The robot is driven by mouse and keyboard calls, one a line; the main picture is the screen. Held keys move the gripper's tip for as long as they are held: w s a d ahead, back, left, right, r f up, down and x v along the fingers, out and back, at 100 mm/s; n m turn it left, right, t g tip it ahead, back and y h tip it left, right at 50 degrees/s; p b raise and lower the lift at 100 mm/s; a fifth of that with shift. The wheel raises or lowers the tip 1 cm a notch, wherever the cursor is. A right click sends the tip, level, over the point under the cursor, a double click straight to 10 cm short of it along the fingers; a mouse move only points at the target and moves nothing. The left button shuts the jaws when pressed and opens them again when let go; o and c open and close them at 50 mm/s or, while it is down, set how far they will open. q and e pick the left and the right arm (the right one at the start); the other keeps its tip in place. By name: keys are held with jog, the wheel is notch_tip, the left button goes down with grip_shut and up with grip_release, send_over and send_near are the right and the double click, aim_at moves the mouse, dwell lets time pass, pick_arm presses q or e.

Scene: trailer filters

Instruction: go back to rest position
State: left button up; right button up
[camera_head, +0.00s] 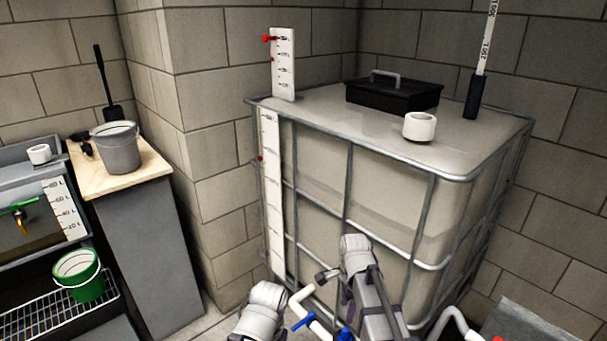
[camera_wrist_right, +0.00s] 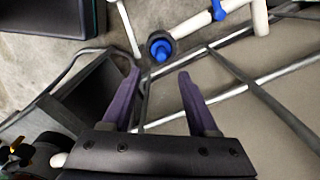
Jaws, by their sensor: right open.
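My right gripper (camera_wrist_right: 160,82) is open and empty in the right wrist view, its two purple fingers apart. In the head view the right gripper (camera_head: 346,292) shows in part, low in front of the caged tank (camera_head: 385,185), mostly covered by my own arm. A grey-white link of mine shows at the bottom, left of it; no left gripper fingers are in view.
White pipes (camera_head: 319,327) with a blue valve handle (camera_head: 303,322) run close by; a blue-ringed pipe end (camera_wrist_right: 160,46) is just beyond the fingertips. A black toolbox (camera_head: 392,95) and white cup (camera_head: 420,127) top the tank. A grey bucket (camera_head: 116,150) stands left.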

jog(key=s+a+r+n+p, duration=0.3)
jog(key=s+r+n+p, duration=0.1)
jog(key=r+n+p, duration=0.3)
jog(key=s+a+r+n+p, duration=0.3)
jog(key=s+r+n+p, duration=0.2)
jog(key=r+n+p, duration=0.2)
jog(key=s+a+r+n+h+p, duration=0.1)
jog(key=s+a+r+n+p, duration=0.3)
jog(key=s+r+n+p, duration=0.1)
notch_tip(320, 180, up, 3)
jog(key=shift+n+p, duration=0.9)
jog(key=shift+n, duration=0.1)
jog(key=shift+c, duration=0.4)
